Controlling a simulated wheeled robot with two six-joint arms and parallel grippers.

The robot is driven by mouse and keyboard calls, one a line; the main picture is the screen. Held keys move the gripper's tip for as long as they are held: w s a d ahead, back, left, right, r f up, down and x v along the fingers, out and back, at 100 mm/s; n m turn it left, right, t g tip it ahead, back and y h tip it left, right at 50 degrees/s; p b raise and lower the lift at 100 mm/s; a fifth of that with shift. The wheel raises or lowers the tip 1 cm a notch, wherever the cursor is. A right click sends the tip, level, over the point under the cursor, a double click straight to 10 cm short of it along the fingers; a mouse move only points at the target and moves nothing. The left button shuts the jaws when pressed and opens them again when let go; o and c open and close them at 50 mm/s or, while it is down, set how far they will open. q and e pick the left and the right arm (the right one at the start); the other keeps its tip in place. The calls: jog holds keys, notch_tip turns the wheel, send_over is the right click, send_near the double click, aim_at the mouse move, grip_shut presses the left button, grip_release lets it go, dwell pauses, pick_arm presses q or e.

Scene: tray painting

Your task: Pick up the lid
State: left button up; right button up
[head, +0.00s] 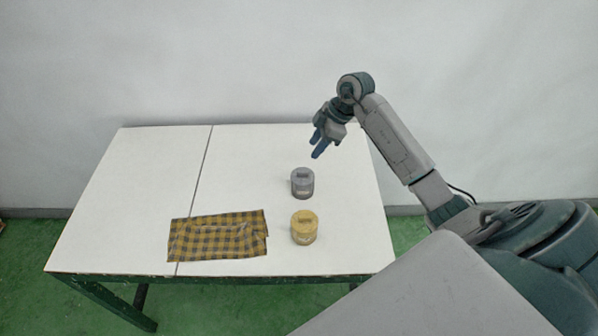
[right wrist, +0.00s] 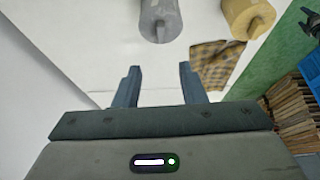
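Two lidded cans stand upright on the white table. The grey can (head: 302,187) has a grey lid (head: 302,174) with a raised grip on top. The yellow can (head: 304,233) stands nearer, with a yellow lid (head: 304,217) on it. In the right wrist view the grey can (right wrist: 160,20) and the yellow can (right wrist: 247,17) are at the top, cut by the frame. My right gripper (head: 319,147) is above the table, above and beyond the grey can. Its two fingers (right wrist: 158,85) are apart with nothing between them. My left gripper is not in view.
A yellow and black checked cloth (head: 218,238) lies at the front of the table (head: 130,190), left of the yellow can. The table's left and back parts are clear. A white wall (head: 200,60) stands behind. Stacked brown items (right wrist: 292,125) and a blue crate (right wrist: 313,70) show beyond the table.

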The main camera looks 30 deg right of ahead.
jog(key=p, duration=0.2)
send_over(303, 171)
jog(key=s+d, duration=0.1)
jog(key=d, duration=0.1)
notch_tip(303, 171, down, 5)
jog(key=shift+r, duration=0.1)
jog(key=x, duration=0.1)
jog(key=p+x, duration=0.1)
jog(key=x, duration=0.2)
jog(key=shift+s+p, duration=0.25)
jog(key=shift+p, duration=0.15)
jog(key=shift+w+a+f, duration=0.1)
jog(key=shift+a+f, duration=0.05)
jog(key=shift+f, duration=0.55)
grip_shut()
